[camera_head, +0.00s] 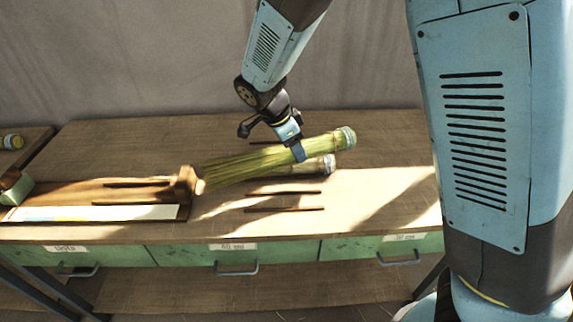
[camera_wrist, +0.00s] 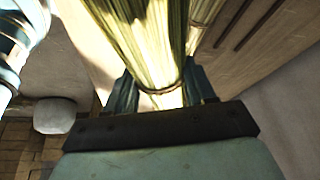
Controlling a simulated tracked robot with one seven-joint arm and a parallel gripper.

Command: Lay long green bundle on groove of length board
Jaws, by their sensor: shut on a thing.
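My gripper (camera_head: 298,150) is shut on the long green bundle (camera_head: 250,163) near its right, banded end and holds it over the bench, tilted slightly up to the right. In the wrist view the green bundle (camera_wrist: 145,40) runs between both fingers, with a thin tie around it near the palm. The length board (camera_head: 60,192) lies at the left of the bench, with a pale strip along its front and a brown block at its right end. The bundle's left end is close to this block; I cannot tell whether they touch. The groove is not clearly visible.
A second, paler bundle (camera_head: 327,165) shows partly behind and below the green one. Dark slots (camera_head: 284,209) mark the bench top. A green block (camera_head: 16,190) stands at the far left. Green drawers (camera_head: 235,257) line the bench front. The bench's right part is clear.

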